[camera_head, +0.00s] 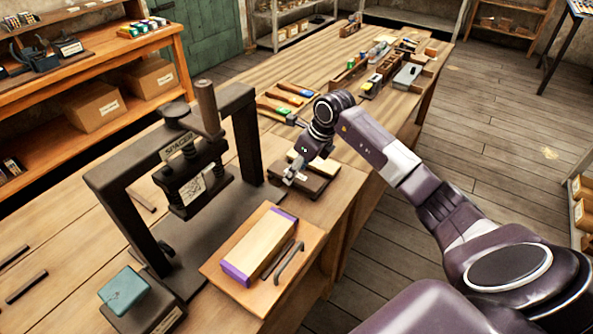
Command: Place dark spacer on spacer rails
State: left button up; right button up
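My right gripper (291,178) comes in from the right and points down at a dark brown block (312,186), likely the dark spacer, on the table right of the press. Its fingers are small here, and I cannot tell whether they are open or touch the block. The black press (245,135) has a plate marked SPACER (178,147) under its handwheel (176,110). Two short dark strips, one (15,257) behind the other (26,287), lie on the table at the left; I cannot tell if they are the spacer rails. My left gripper is out of view.
A wooden board (212,272) with a handle (289,263) carries a pale block with purple ends (262,243) in front of the press. A teal block (124,289) sits at the front left. Tools (285,98) and several small items lie farther back on the table.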

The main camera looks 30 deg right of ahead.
jog(key=shift+f, duration=0.45)
jog(key=shift+f, duration=0.15)
jog(key=o, duration=1.3)
